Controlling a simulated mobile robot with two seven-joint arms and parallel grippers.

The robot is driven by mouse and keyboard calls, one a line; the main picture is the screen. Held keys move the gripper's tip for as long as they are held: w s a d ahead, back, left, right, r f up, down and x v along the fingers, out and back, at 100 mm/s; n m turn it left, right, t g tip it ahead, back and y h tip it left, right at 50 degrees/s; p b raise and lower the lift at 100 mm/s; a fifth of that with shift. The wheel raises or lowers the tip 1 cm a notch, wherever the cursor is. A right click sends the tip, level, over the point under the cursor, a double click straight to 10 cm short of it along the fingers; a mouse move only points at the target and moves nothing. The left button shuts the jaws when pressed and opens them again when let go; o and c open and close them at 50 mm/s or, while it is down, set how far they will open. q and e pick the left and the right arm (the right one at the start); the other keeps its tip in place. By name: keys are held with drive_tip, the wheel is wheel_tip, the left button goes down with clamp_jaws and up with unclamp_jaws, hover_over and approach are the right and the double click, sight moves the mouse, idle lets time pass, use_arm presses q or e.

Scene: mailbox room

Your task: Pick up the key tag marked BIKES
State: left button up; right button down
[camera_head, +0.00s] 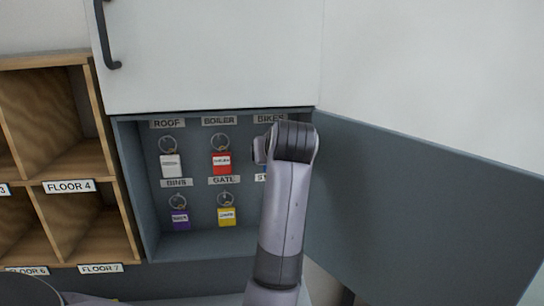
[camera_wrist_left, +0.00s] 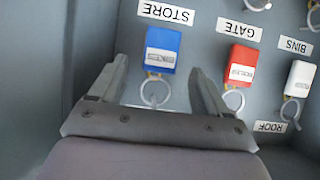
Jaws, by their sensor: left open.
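The BIKES label (camera_head: 269,118) is at the top right of the key cabinet's back panel. The blue key tag (camera_wrist_left: 161,50) hangs below it, upside down in the left wrist view, with its ring (camera_wrist_left: 154,92); its small print is unreadable. In the head view my left arm covers nearly all of this tag. My left gripper (camera_wrist_left: 158,68) is open, with one finger on each side of the blue tag and its ring, and nothing held. The gripper's fingers are hidden in the head view. My right gripper is not in view.
A red tag (camera_head: 221,162) and a white tag (camera_head: 172,165) hang left of it, with yellow (camera_head: 227,216) and purple (camera_head: 180,219) tags below. The STORE label (camera_wrist_left: 166,13) is under the blue tag. The open cabinet door (camera_head: 420,215) stands right; wooden pigeonholes (camera_head: 62,187) are left.

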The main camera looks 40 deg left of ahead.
use_arm(q)
drive_tip(key=shift+x, duration=1.25)
drive_tip(key=c, duration=1.1)
drive_tip(key=shift+r, duration=0.2)
